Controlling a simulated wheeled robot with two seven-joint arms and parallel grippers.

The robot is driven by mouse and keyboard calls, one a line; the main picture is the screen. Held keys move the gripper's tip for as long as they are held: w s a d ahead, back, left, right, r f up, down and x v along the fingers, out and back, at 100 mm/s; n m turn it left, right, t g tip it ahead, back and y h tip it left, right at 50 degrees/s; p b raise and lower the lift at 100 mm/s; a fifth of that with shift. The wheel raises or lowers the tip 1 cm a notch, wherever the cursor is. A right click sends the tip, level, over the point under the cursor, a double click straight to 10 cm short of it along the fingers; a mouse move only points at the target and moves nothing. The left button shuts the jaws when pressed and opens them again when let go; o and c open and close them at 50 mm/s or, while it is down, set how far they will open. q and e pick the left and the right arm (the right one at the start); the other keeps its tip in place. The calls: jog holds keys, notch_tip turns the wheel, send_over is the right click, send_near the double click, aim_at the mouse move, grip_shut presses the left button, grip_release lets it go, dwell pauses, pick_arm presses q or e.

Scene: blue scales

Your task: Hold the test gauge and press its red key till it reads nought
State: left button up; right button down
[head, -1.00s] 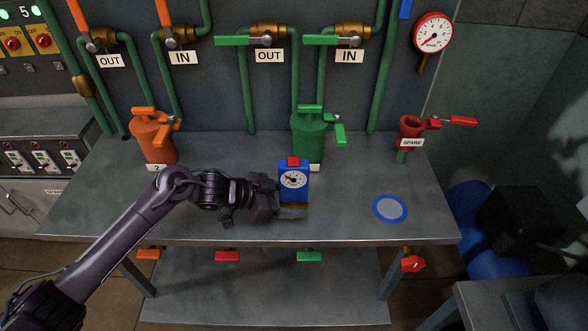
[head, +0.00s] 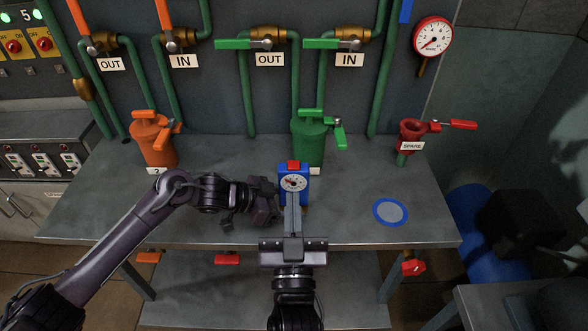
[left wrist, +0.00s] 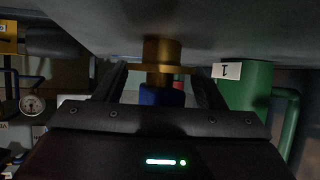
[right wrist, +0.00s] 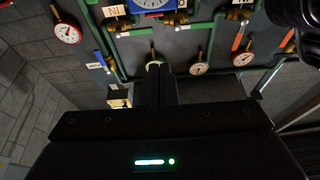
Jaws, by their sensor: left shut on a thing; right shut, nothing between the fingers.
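The blue test gauge (head: 302,172) with a white dial is upright at the bench's middle, its red key (head: 293,165) on top. The needle leans up and left; the exact reading is too small to tell. My left gripper (head: 280,205) is shut on the gauge from the left; the left wrist view shows its blue body (left wrist: 162,96) and brass fitting (left wrist: 165,55) between the fingers. My right gripper (head: 292,198) is shut and empty, its fingers in front of the gauge's lower part, below the red key. Part of the gauge (right wrist: 150,4) shows at the right wrist view's top edge.
A green vessel (head: 307,145) stands close behind the gauge. An orange vessel (head: 153,143) is at the left and the red SPARE fitting (head: 411,133) at the right. A blue-rimmed disc (head: 377,216) lies on the bench, with clear bench around it.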

jog(key=shift+d+r, duration=0.1)
jog(key=shift+r, duration=0.15)
notch_tip(320, 180, up, 4)
jog(key=f, duration=0.1)
send_over(294, 171)
jog(key=shift+s+f, duration=0.3)
jog(key=shift+f, duration=0.35)
jog(key=shift+s+f, duration=0.3)
jog(key=shift+f, duration=1)
